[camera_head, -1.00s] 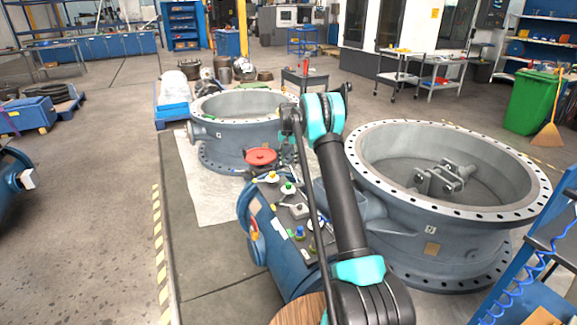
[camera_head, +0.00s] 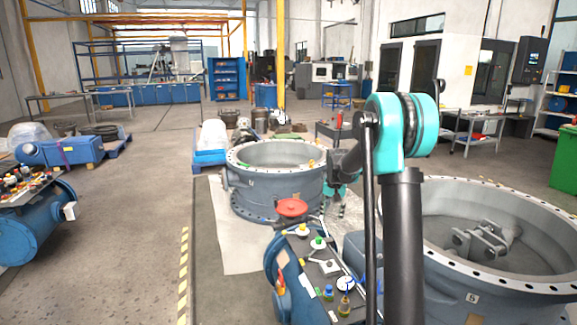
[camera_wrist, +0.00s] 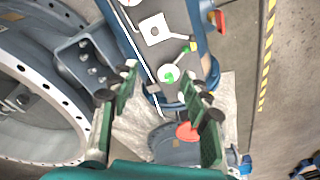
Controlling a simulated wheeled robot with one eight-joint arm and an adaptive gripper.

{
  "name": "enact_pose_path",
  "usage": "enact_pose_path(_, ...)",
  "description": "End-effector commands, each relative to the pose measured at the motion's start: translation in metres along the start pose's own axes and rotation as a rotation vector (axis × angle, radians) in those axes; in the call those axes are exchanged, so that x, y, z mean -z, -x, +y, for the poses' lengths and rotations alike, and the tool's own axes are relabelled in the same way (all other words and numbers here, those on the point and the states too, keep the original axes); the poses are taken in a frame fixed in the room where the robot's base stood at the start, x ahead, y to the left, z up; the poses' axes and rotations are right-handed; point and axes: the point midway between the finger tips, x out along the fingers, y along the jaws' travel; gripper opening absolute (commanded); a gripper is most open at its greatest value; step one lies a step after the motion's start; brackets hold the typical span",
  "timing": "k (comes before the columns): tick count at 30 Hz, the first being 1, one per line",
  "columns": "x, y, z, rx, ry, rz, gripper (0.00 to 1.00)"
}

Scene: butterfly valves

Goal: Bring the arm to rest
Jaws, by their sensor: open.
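My arm rises on the right of the head view, with its teal elbow joint (camera_head: 402,125) high and the forearm pointing away behind it. My gripper (camera_wrist: 160,82) shows in the wrist view with its two green fingers spread apart and nothing between them. It points down above the blue bench unit (camera_wrist: 185,35), whose top carries a green-knobbed fitting (camera_wrist: 168,75). I cannot tell the height above it.
A large grey valve body (camera_head: 500,282) stands close at right, partly behind my arm. Another valve body (camera_head: 270,190) stands farther back. A red handwheel (camera_head: 291,208) and the blue bench unit (camera_head: 310,265) lie between. The floor at left (camera_head: 130,240) is open.

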Motion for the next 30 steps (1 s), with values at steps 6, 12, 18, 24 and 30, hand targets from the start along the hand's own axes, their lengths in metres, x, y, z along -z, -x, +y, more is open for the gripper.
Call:
enact_pose_path(6, -0.077, 0.026, 0.030, 0.014, 0.064, 0.049, 0.47)
enact_pose_path(12, -0.152, 0.036, 0.057, 0.023, 0.123, 0.095, 0.47)
enact_pose_path(18, -0.231, 0.034, 0.084, 0.029, 0.183, 0.142, 0.47)
enact_pose_path(24, -0.307, 0.019, 0.110, 0.031, 0.239, 0.187, 0.47)
enact_pose_path(30, -0.356, 0.005, 0.126, 0.031, 0.276, 0.217, 0.47)
